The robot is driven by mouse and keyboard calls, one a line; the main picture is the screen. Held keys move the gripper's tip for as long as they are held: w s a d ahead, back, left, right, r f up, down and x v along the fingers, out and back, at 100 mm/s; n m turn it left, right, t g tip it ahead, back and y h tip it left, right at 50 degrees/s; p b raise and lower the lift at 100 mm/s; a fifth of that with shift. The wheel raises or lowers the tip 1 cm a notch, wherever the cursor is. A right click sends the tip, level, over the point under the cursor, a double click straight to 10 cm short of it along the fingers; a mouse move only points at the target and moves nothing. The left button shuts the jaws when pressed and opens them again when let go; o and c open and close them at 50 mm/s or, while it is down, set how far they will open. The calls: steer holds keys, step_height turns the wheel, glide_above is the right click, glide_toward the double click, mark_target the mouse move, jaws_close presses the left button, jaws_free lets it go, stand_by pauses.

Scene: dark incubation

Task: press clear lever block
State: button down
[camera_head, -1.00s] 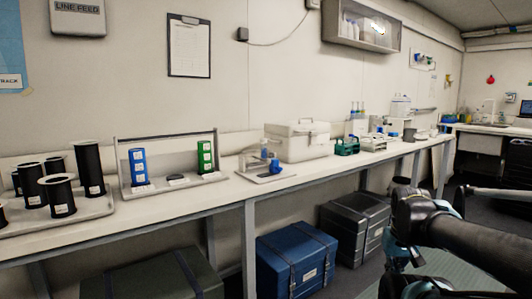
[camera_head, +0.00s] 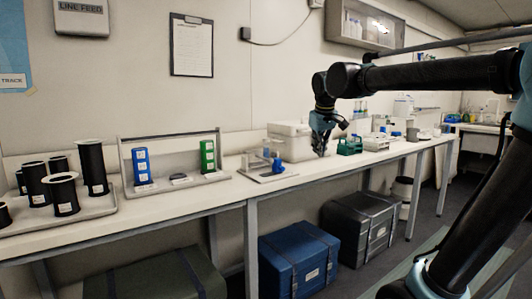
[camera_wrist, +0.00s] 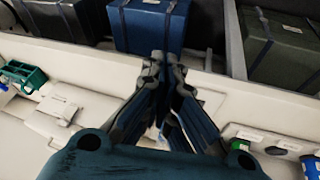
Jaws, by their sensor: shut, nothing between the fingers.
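The clear lever block (camera_head: 268,164) stands on the bench in the head view, a see-through piece with a blue part on a pale base, left of the white case. My gripper (camera_head: 321,152) is above the bench in front of the white case, right of the block and apart from it. In the wrist view my gripper (camera_wrist: 166,62) points down over the bench front edge, its fingers together and empty. The block is not clearly seen there; the gripper may hide it.
The white case (camera_head: 292,141) is close behind my gripper. A green rack (camera_head: 349,145) stands to its right. A blue stack (camera_head: 141,166) and a green stack (camera_head: 208,156) sit in a grey holder at left, with black cylinders (camera_head: 65,193) farther left. Blue and dark cases stand under the bench.

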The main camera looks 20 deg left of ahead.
steer(key=w+a+r+n, duration=0.1)
steer(key=a+r, duration=0.3)
steer(key=a, duration=0.6)
steer(key=w+a+r+n+y, duration=0.1)
steer(key=a+r, duration=0.4)
steer(key=a, duration=0.6)
steer(key=shift+n+t+y, duration=0.3)
steer(key=shift+n+t, duration=0.1)
steer(key=shift+n, duration=0.5)
glide_above(268, 160)
steer(key=a, duration=0.1)
step_height(268, 160, down, 11)
steer(key=shift+d+f, duration=0.15)
steer(key=shift+f, duration=0.45)
